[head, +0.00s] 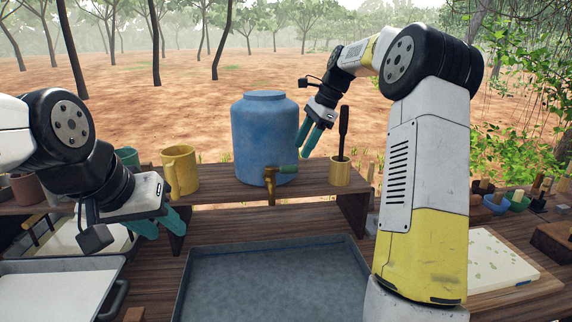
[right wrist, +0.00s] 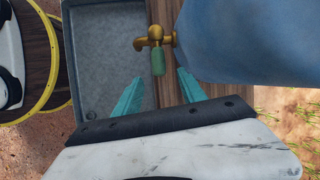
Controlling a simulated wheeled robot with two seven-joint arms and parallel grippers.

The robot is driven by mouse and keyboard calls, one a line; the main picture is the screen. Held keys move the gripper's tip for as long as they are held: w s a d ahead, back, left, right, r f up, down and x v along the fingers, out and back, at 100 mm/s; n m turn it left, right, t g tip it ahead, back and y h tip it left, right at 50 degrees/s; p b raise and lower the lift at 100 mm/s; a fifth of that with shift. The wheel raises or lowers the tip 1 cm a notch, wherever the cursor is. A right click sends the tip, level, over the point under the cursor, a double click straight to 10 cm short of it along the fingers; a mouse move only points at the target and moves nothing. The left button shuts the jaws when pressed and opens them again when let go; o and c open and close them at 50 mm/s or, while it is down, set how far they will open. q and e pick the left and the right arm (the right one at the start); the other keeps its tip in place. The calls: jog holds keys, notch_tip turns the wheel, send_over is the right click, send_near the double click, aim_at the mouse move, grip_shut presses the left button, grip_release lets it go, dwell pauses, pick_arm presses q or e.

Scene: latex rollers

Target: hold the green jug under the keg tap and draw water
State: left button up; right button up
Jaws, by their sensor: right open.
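The blue keg (head: 262,135) stands on the raised wooden shelf, its brass tap (head: 270,177) facing the grey tray. The tap's green handle shows in the right wrist view (right wrist: 158,62). My right gripper (head: 307,152) is open and empty, pointing down beside the keg, above and right of the tap. In the right wrist view its teal fingertips (right wrist: 160,76) lie on either side of the handle, without clear contact. A green vessel (head: 127,157), perhaps the jug, is partly hidden behind my left arm. My left gripper (head: 166,232) is open and empty, left of the tray.
A yellow jug (head: 180,170) stands left of the keg. A brass pot (head: 340,171) with a dark tool stands right of it. The large grey tray (head: 275,245) below the tap looks empty. A pale board (head: 495,262) and small bowls (head: 497,203) are at right.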

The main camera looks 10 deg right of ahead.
aim_at(282, 170)
jog(key=x, duration=0.7)
jog(key=shift+a, duration=0.1)
grip_shut()
dwell(1.2)
